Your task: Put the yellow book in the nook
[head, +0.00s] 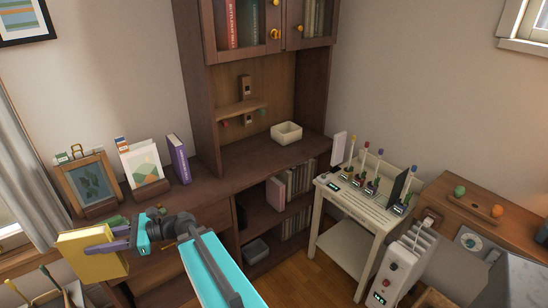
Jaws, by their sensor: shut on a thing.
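The yellow book (92,262) is in the head view at the lower left, held above the area in front of the wooden desk. My gripper (104,238) is shut on its upper right part, with the purple fingers on the book. The book's lower end is clear of anything I can make out. An open recess (240,88) in the tall wooden cabinet, under its glass doors, looks like the nook. It has a small shelf with pegs on its back wall and a cream box (286,133) on its base. My gripper is well left of and nearer than this recess.
A purple book (178,159), a white card (145,164) and a framed picture (88,186) stand on the desk. A white side table (352,205) with devices stands right. A white heater (402,265) is on the floor. The recess base has free room left of the box.

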